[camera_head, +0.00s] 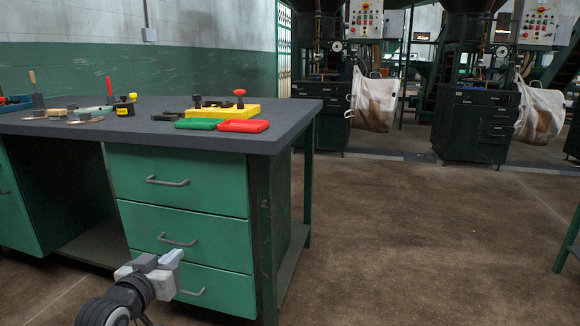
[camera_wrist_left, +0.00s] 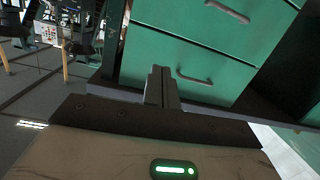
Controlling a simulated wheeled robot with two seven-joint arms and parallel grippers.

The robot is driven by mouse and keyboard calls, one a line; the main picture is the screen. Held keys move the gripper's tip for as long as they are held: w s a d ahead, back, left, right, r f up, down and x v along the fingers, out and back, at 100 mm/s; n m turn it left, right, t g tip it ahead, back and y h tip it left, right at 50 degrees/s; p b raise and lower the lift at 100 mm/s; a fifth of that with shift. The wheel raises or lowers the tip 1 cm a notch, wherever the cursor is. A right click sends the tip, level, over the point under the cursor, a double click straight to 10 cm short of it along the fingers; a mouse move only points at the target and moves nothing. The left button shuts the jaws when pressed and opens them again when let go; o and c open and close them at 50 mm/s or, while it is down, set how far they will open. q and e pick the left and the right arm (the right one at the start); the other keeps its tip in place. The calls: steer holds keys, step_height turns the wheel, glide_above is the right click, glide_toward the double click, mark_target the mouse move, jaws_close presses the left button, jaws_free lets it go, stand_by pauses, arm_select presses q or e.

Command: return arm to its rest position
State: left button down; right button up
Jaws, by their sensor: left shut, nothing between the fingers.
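My left gripper (camera_head: 172,257) is low in front of the green drawers of the workbench in the head view. Its fingers are shut and hold nothing. In the left wrist view the closed fingers (camera_wrist_left: 161,88) point toward the drawer fronts (camera_wrist_left: 200,50). I cannot tell how far the fingertips are from the drawers. My right gripper does not show in either view.
The workbench (camera_head: 290,112) has three drawers with grey handles. On its top are a green tray (camera_head: 199,124), a red tray (camera_head: 243,126) and several tools. White bags (camera_head: 374,100) hang by dark machines at the back. Open floor (camera_head: 400,250) lies to the right.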

arm_select(q)
steer(key=s+d+f+m+g+h, duration=0.1)
steer(key=s+d+h, duration=0.4)
steer(key=s+d, duration=1.05)
steer(key=s+d+r+n+h, duration=0.15)
steer(key=s+r, duration=0.35)
steer(key=s, duration=0.6)
steer(key=s+a+r+g+y+p, duration=0.1)
steer(key=a+r+g+y+p, duration=0.1)
steer(key=p, duration=1.3)
steer(key=s+a+r+m+g+y+p, duration=0.1)
steer(key=a+r+y+p, duration=0.3)
steer(key=p, duration=1.2)
step_height(320, 180, up, 3)
steer(key=shift+s+r+g, duration=0.15)
steer(key=shift+s+g, duration=0.55)
steer(key=shift+s, duration=0.1)
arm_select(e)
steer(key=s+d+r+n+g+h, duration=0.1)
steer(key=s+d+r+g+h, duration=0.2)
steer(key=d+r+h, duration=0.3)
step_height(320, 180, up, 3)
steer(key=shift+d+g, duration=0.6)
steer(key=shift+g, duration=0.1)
arm_select(q)
steer(key=shift+a+m, duration=0.1)
steer(key=shift+m, duration=0.15)
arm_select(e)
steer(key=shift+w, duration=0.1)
